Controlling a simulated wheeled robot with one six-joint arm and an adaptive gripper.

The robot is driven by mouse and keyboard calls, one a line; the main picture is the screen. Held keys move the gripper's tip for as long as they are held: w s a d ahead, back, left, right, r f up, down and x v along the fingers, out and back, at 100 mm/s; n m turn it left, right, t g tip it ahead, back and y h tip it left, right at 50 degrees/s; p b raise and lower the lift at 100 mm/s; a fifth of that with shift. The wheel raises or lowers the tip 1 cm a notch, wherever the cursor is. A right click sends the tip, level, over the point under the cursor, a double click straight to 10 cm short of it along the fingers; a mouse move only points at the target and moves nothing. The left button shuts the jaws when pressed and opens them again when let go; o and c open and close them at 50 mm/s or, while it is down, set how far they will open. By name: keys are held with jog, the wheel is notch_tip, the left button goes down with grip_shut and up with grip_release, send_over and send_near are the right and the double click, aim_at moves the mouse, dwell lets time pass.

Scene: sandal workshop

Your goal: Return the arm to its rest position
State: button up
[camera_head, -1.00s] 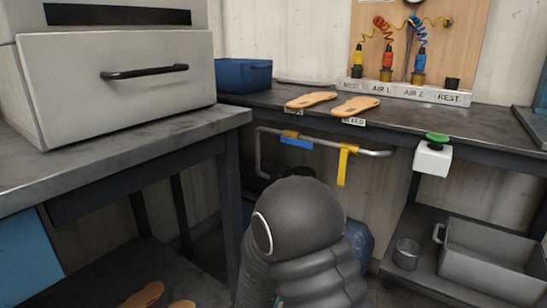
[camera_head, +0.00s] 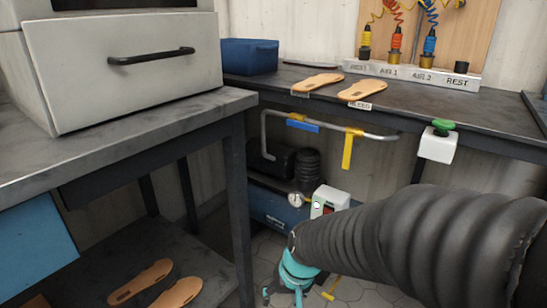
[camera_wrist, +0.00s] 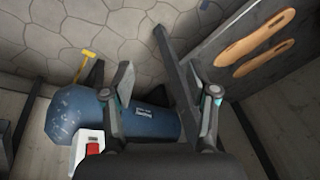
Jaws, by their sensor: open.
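My arm (camera_head: 405,230) reaches in from the right edge of the head view and bends down at the bottom middle. My gripper (camera_head: 285,292) points down there, in front of the blue compressor and above the stone floor. In the wrist view my gripper (camera_wrist: 168,85) has its two fingers spread apart, with nothing between them. The compressor's blue tank (camera_wrist: 150,122) lies beyond the fingers, and its white switch box (camera_wrist: 90,143) shows at lower left.
A table leg (camera_head: 238,205) stands left of my gripper. Soles (camera_head: 140,280) lie on the left lower shelf; two more (camera_head: 362,91) lie on the back bench (camera_head: 400,112). A white box with a green button (camera_head: 437,145) hangs at the bench edge, near a yellow-tagged pipe (camera_head: 350,134).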

jog(key=s+d+r+t+h+p, duration=0.1)
jog(key=s+d+r, duration=0.4)
jog(key=d+r, duration=0.2)
jog(key=s+d+r+m+t+h+p, duration=0.1)
jog(key=s+d+r, duration=0.4)
jog(key=r, duration=0.5)
jog(key=shift+s+d+r+t+p, duration=0.15)
jog(key=shift+d+r+t+p, duration=0.25)
jog(key=shift+d+t, duration=0.4)
jog(key=shift+d, duration=0.1)
